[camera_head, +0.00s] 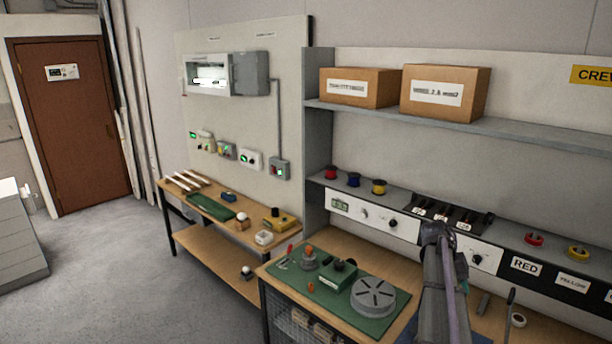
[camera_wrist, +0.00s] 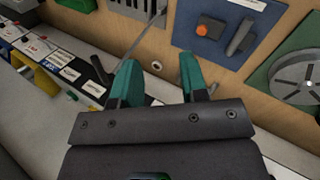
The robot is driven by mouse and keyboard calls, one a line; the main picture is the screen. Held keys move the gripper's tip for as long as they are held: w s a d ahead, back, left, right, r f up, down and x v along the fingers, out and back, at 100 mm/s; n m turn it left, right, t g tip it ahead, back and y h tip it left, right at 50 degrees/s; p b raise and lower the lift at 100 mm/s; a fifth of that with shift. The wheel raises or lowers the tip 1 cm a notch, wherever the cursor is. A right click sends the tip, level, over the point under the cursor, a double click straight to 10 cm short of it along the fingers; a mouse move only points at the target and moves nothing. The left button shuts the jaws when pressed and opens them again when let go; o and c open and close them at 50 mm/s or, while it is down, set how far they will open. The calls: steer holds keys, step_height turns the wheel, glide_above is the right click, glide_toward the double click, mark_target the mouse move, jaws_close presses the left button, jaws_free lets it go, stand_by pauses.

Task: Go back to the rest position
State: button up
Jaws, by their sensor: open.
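My gripper (camera_wrist: 160,64) shows in the wrist view with its two teal fingers spread apart. Nothing is between the fingers. Beyond them lie the wooden bench top and the base of the white panel strip, and I cannot tell the exact gap to either. In the head view my arm reaches up at the right, in front of the bench and the switch strip. The fingers cannot be made out there.
Cardboard boxes (camera_head: 445,92) stand on the upper shelf (camera_head: 540,133). Coloured spools (camera_head: 379,187) sit on the lower ledge. Open floor (camera_head: 110,270) lies at the left.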

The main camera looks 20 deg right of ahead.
steer(key=s+a+f+n+t+y+b, duration=0.1)
steer(key=a+f+b, duration=0.4)
steer(key=a, duration=0.9)
steer(key=s+a+f+n+t+y+b, duration=0.1)
steer(key=a+f, duration=0.6)
steer(key=a, duration=0.8)
steer(key=s+a+f+n+t+y+b, duration=0.1)
steer(key=s+a+f+n+b, duration=0.3)
steer(key=a+b, duration=0.5)
steer(key=a+f+n+t, duration=0.1)
steer(key=a+f+n, duration=0.1)
steer(key=a, duration=0.4)
steer(key=shift+f+n+t+y, duration=0.3)
steer(key=shift+f+y, duration=0.1)
steer(key=shift+f, duration=0.05)
